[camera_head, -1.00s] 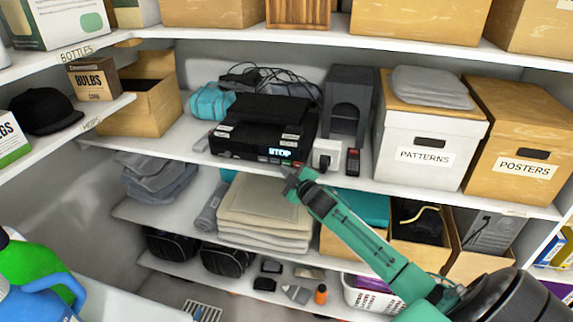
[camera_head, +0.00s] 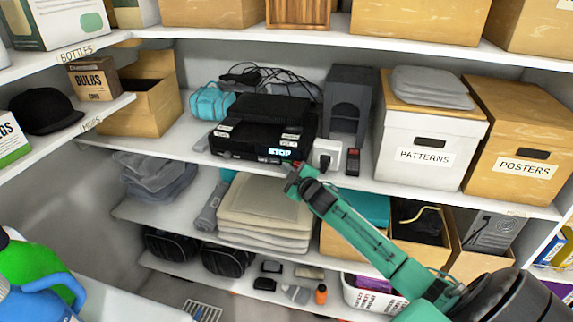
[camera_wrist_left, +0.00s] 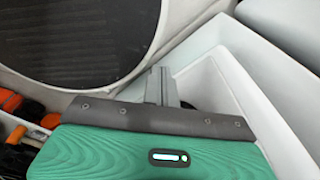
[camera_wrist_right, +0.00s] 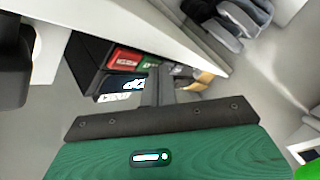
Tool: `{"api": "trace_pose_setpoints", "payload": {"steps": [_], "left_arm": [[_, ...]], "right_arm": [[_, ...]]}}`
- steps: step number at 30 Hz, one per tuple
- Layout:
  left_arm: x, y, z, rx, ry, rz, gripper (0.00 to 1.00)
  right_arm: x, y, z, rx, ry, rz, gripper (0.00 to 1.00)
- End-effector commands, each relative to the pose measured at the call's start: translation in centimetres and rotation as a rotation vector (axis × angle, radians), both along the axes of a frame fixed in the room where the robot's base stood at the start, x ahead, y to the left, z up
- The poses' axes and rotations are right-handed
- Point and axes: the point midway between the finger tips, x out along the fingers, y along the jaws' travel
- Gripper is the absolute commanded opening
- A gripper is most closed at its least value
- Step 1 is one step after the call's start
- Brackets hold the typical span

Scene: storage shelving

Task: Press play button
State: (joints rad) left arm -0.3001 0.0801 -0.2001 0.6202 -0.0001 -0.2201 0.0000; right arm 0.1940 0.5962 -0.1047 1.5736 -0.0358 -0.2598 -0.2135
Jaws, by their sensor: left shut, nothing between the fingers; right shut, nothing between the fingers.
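The black player (camera_head: 252,140) sits on the middle shelf, and its lit display (camera_head: 281,153) reads "STOP". My right gripper (camera_head: 290,175) is shut and empty, just below and in front of the player's front right edge; I cannot tell whether it touches. In the right wrist view, the player's front shows a red button (camera_wrist_right: 124,59) and a green button (camera_wrist_right: 151,62), partly hidden behind my right fingers (camera_wrist_right: 158,80). Which one is play I cannot read. My left gripper (camera_wrist_left: 160,80) is shut and empty, away from the player, and is outside the head view.
A white adapter (camera_head: 326,154) and a small dark red-topped item (camera_head: 353,160) stand right of the player. The shelf edge (camera_head: 400,190) runs just beneath. Folded cloths (camera_head: 262,212) lie on the shelf below. A white bin (camera_wrist_left: 225,85) is near my left gripper.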

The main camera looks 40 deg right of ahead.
Motion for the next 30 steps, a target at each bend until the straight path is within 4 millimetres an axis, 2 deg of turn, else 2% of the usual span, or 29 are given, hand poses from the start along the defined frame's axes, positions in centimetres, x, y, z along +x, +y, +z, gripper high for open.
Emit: {"api": "trace_pose_setpoints", "payload": {"steps": [20,30], "left_arm": [[0.0,0.0,0.0,0.0,0.0,0.0,0.0],[0.0,0.0,0.6,0.0,0.0,0.0,0.0]], "right_arm": [[0.2,-0.3,0.0,0.0,0.0,0.0,0.0],[-0.7,0.8,0.0,0.001,-0.001,0.001,0.0]]}}
